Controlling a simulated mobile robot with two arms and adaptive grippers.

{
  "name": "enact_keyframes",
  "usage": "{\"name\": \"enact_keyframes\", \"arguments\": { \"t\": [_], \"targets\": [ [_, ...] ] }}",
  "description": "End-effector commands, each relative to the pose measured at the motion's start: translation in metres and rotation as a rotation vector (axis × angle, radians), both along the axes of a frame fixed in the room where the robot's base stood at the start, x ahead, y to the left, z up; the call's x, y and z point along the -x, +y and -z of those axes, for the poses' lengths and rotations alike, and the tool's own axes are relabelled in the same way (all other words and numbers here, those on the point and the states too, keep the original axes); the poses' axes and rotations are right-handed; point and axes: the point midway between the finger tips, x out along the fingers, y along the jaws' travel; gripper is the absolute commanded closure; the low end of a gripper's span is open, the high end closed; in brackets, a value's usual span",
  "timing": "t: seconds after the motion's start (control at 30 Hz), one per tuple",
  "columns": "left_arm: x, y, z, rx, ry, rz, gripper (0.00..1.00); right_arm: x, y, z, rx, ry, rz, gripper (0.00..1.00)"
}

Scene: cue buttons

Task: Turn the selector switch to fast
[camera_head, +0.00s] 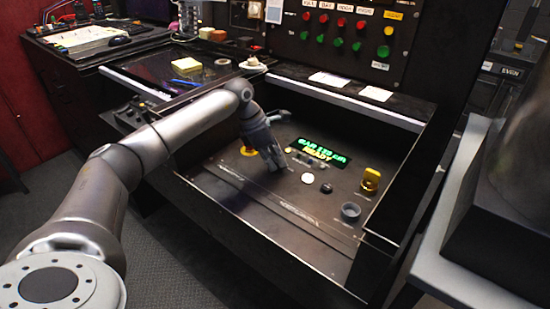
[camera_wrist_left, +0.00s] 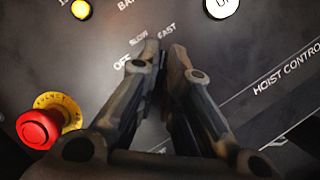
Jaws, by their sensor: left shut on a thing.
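My left gripper (camera_head: 272,162) reaches down onto the dark sloped control panel (camera_head: 240,192). In the left wrist view its two fingers (camera_wrist_left: 165,62) are close together over the selector, shut on the switch. The knob is hidden by the fingers, so I cannot tell which way it points. Printed labels OFF (camera_wrist_left: 122,63), SLOW (camera_wrist_left: 138,40) and FAST (camera_wrist_left: 167,31) show just beyond the fingertips, with FAST nearest to the right finger. My right gripper is in neither view.
A red emergency stop button (camera_wrist_left: 38,129) on a yellow ring sits left of the fingers. A round white button (camera_wrist_left: 222,6) lies to the upper right and a small yellow light (camera_wrist_left: 81,9) to the upper left.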

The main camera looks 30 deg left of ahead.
Motion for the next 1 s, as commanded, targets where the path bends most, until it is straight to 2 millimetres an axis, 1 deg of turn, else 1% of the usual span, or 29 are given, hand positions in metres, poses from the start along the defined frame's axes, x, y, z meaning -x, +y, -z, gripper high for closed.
{"name": "enact_keyframes", "arguments": {
  "t": [0.5, 0.53, 0.67, 1.0],
  "targets": [
    [-0.0006, 0.0005, -0.0009, -0.001, -0.003, 0.018, 1.00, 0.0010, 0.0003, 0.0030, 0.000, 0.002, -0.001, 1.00],
    [-0.0006, 0.0005, -0.0009, -0.001, -0.003, 0.017, 0.88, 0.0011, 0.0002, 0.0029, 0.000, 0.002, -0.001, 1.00],
    [-0.0005, 0.0005, -0.0006, -0.002, -0.002, 0.017, 0.71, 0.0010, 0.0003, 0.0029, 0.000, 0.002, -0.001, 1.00],
    [0.0000, 0.0008, -0.0016, -0.001, -0.001, 0.016, 0.71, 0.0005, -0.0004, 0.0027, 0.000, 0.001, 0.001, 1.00]
  ]
}}
